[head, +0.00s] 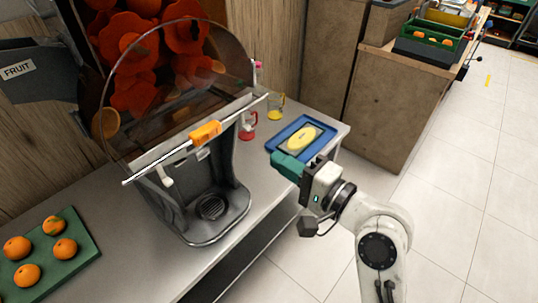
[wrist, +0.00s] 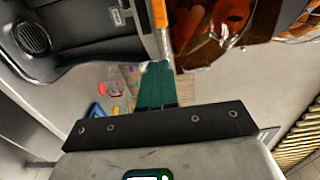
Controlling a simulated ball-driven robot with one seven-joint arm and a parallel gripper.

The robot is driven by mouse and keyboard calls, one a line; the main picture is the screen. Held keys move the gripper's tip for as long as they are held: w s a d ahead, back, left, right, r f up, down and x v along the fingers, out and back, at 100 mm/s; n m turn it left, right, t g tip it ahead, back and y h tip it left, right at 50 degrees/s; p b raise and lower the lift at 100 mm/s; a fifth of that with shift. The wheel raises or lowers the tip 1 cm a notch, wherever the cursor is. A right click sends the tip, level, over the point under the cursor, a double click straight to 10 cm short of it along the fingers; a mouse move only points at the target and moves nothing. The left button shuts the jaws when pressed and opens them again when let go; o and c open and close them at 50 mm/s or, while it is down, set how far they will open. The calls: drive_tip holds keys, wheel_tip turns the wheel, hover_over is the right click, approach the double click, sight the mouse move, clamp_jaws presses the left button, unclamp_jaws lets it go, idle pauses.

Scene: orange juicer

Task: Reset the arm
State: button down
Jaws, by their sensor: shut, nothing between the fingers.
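My gripper (head: 277,155) has teal fingers and is held in front of the counter, to the right of the juicer. In the head view its fingertips overlap the near left edge of the blue tray; I cannot tell the height between them. In the wrist view the fingers (wrist: 156,66) are together with nothing between them. My white arm reaches up from the lower right. The juicer (head: 215,215) stands on the counter, its clear cover (head: 150,110) in front of orange rotating parts. An orange handle (head: 204,133) sits on the bar across its front.
The blue tray (head: 318,154) holds a yellow item (head: 302,139) at the counter's right end. A green board (head: 84,268) with several oranges lies at left.

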drive_tip(key=shift+s+d, duration=0.2)
drive_tip(key=shift+d, duration=0.05)
drive_tip(key=s+d+f+n+g+h, duration=0.2)
drive_tip(key=s+d+f+h, duration=0.2)
drive_tip(key=s+d+f, duration=0.45)
drive_tip(key=s+d+f+n+g+h, duration=0.25)
drive_tip(key=d+f+h, duration=0.2)
drive_tip(key=f, duration=0.65)
drive_tip(key=s+d+f+n+g+h, duration=0.1)
drive_tip(key=s+d+f+g+h, duration=0.1)
drive_tip(key=s+d, duration=0.4)
drive_tip(key=s+d+f+n+g+h, duration=0.1)
drive_tip(key=s+d+f+g+h, duration=0.2)
drive_tip(key=s+d, duration=0.4)
drive_tip(key=s+f+h, duration=0.1)
drive_tip(key=s+f, duration=0.1)
drive_tip(key=s, duration=0.4)
drive_tip(key=shift+s+d+f+n, duration=0.2)
drive_tip(key=shift+s+f+n, duration=0.05)
drive_tip(key=shift+f+n, duration=0.1)
drive_tip(key=shift+g, duration=0.25)
